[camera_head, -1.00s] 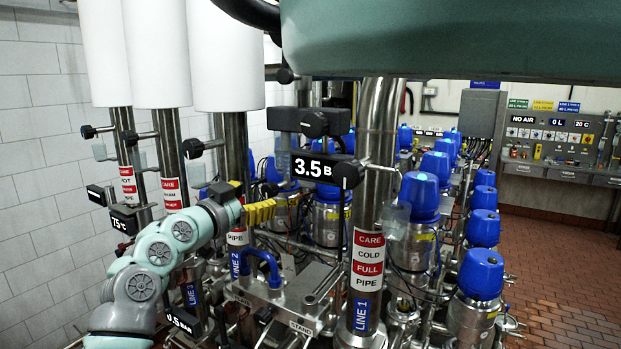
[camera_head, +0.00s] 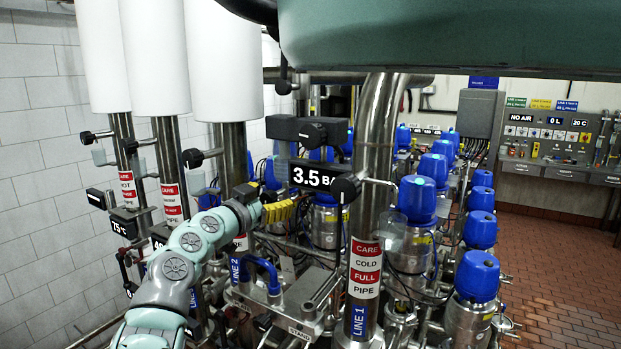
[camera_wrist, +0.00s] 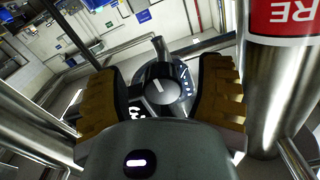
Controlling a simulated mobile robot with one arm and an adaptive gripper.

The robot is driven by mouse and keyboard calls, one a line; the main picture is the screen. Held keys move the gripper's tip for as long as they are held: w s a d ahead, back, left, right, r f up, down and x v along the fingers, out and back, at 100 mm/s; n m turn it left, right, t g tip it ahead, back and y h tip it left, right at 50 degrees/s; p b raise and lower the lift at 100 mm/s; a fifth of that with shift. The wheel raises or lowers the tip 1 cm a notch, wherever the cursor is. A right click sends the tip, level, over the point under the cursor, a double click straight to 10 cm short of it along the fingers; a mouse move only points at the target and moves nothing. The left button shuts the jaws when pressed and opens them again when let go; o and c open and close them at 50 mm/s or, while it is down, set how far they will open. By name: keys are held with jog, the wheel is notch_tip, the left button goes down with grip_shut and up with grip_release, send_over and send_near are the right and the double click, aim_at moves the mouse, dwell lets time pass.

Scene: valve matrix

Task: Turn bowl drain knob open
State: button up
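A round dark knob (camera_wrist: 163,89) with a grey face and a white pointer line shows in the wrist view, between and beyond my two yellow-brown fingers. White markings show around its rim. My gripper (camera_wrist: 160,73) is open, with a finger on each side of the knob. I cannot tell whether either finger touches it. In the head view my gripper (camera_head: 298,206) reaches in at mid-height, left of the LINE 1 pipe (camera_head: 366,250). I cannot make out the bowl drain knob in the head view.
The steel LINE 1 pipe with its red and white label stands close on the right. A 3.5 bar display (camera_head: 313,176) hangs above the gripper. Blue-capped valves (camera_head: 418,199) stand in rows at right.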

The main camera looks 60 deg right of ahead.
jog(key=shift+w, duration=0.1)
grip_shut()
jog(key=shift+a+f, duration=0.1)
jog(key=shift+f+b, duration=0.1)
jog(key=shift+b, duration=0.35)
